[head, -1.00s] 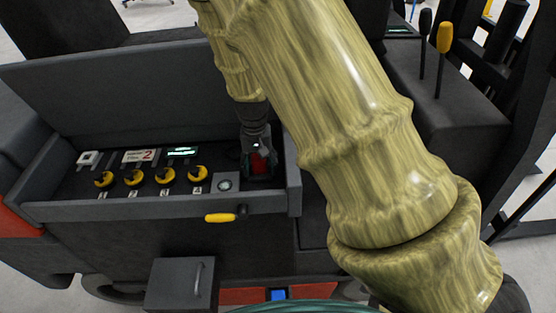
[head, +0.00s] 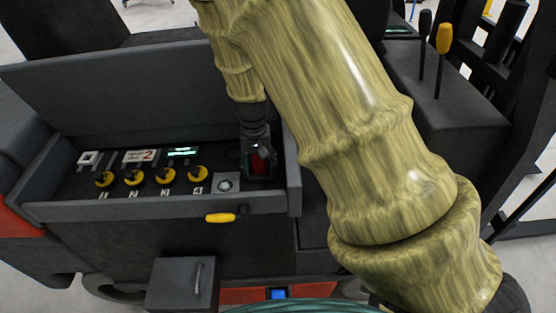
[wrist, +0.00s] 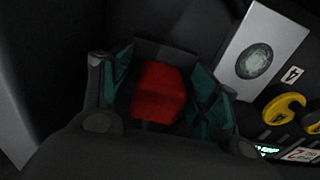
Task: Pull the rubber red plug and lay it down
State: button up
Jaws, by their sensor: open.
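The red plug (head: 259,164) sits at the right end of the dark panel inside the open box. In the wrist view the red plug (wrist: 158,93) shows as a red block between the two fingers. My gripper (head: 257,158) is over the plug from above. In the wrist view my gripper (wrist: 162,95) is open, with one green-padded finger on each side of the plug. Whether the pads touch the plug I cannot tell. The lower part of the plug is hidden.
A silver plate with a round dial (head: 226,183) lies just left of the plug. Several yellow knobs (head: 166,176) stand in a row further left. The box wall (head: 293,186) is close on the right. A yellow-handled lever (head: 222,217) sticks out in front.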

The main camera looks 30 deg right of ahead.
aim_at(258, 158)
dwell(0.5)
jog(key=c, duration=1.3)
jog(key=shift+r+p, duration=0.1)
jog(key=shift+p, duration=0.2)
jog(key=shift+c, duration=0.2)
jog(key=shift+r, duration=0.1)
jog(key=shift+r+p, duration=2.5)
jog(key=shift+r, duration=0.25)
jog(key=shift+r, duration=0.1)
jog(key=shift+w, duration=0.15)
jog(key=shift+w+a+p, duration=0.2)
jog(key=shift+w+p, duration=0.05)
jog(key=shift+w, duration=0.5)
jog(key=shift+w+a+p, duration=0.15)
jog(key=shift+w+p, duration=0.15)
jog(key=shift+w, duration=0.4)
jog(key=shift+w+a+p, duration=0.2)
jog(key=shift+w+p, duration=0.05)
jog(key=shift+w, duration=0.5)
jog(key=shift+w+a, duration=0.1)
jog(key=shift+w, duration=0.1)
